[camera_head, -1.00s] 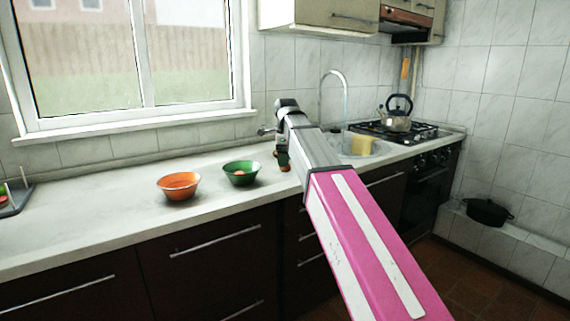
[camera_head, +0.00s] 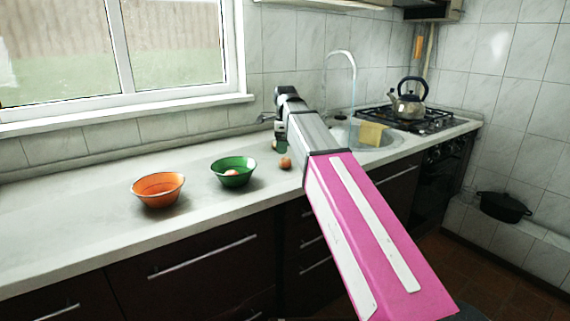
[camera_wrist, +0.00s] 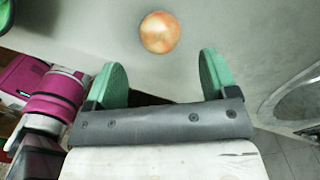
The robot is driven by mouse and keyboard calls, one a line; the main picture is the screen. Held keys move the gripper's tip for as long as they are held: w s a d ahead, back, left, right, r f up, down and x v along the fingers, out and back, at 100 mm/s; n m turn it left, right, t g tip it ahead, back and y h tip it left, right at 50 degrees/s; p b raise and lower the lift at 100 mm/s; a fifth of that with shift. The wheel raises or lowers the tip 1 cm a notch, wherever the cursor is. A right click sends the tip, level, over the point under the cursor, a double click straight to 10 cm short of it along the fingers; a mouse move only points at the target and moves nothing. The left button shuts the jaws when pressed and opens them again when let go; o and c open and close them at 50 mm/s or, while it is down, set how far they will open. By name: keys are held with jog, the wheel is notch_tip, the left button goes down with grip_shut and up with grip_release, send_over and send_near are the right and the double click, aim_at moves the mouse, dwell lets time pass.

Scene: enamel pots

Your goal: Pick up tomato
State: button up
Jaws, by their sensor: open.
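A round, mottled orange-red thing (camera_head: 285,162) sits on the counter, just below my gripper in the head view. It also shows at the top of the wrist view (camera_wrist: 159,32); I cannot tell for sure that it is the tomato. Another reddish round thing (camera_head: 232,174) lies inside the green bowl (camera_head: 234,164). My gripper (camera_wrist: 161,66) has green fingers set wide apart with nothing between them. The orange-red thing lies beyond the fingertips, roughly centred between them. In the head view my gripper (camera_head: 280,146) is small and partly hidden by my arm.
An orange bowl (camera_head: 158,190) stands left of the green bowl. To the right are the sink with its tap (camera_head: 352,75), a yellow cloth (camera_head: 371,135) and a kettle (camera_head: 408,104) on the stove. A black pot (camera_head: 503,206) stands on the ledge. The left counter is mostly clear.

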aim_at(285, 158)
jog(key=shift+f, duration=3.45)
jog(key=c, duration=1)
